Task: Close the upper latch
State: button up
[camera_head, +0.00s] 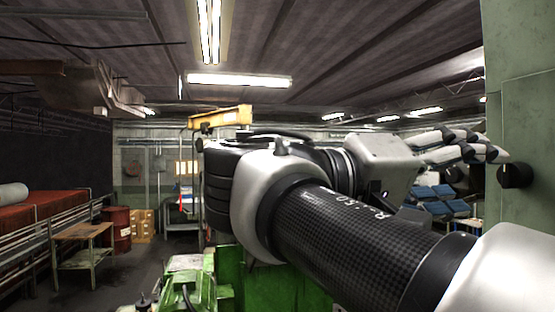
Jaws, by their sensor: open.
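A black round knob (516,176) sticks out from the green machine panel (520,90) at the right edge of the view. It looks like a latch, but I cannot tell from here whether it is the upper one or how it is turned. My gripper (488,146) is just left of the knob and slightly above it in the picture. Its fingers point right toward the panel, are open and hold nothing. A gap shows between the fingertips and the knob, though its depth is hard to judge.
My arm crosses the lower right and hides much behind it. Green machinery (285,288) stands below it. Blue items (440,200) lie behind the gripper. A wooden-topped table (83,231), a red drum (118,228) and yellow boxes (143,224) stand left. The floor between is clear.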

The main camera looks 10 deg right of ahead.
aim_at(504, 176)
jog(key=shift+m, duration=0.4)
jog(key=d, duration=0.5)
jog(key=d+b, duration=0.1)
jog(key=d, duration=0.2)
jog(key=shift+w+d+f, duration=0.25)
jog(key=shift+f, duration=0.05)
jog(key=shift+f+m+b, duration=0.15)
jog(key=shift+m+b, duration=0.65)
jog(key=shift+m, duration=0.3)
jog(key=m+b, duration=0.2)
jog(key=m, duration=0.1)
jog(key=m+b, duration=0.1)
jog(key=shift+w+a+m+b, duration=0.1)
jog(key=shift+a+m+b, duration=0.2)
jog(key=shift+b, duration=0.1)
jog(key=shift+d+m+b, duration=0.15)
jog(key=shift+m+b, duration=0.65)
jog(key=shift+m, duration=0.2)
jog(key=shift+r+m, duration=0.35)
jog(key=shift+m, duration=0.35)
jog(key=shift+c, duration=0.3)
grip_shut()
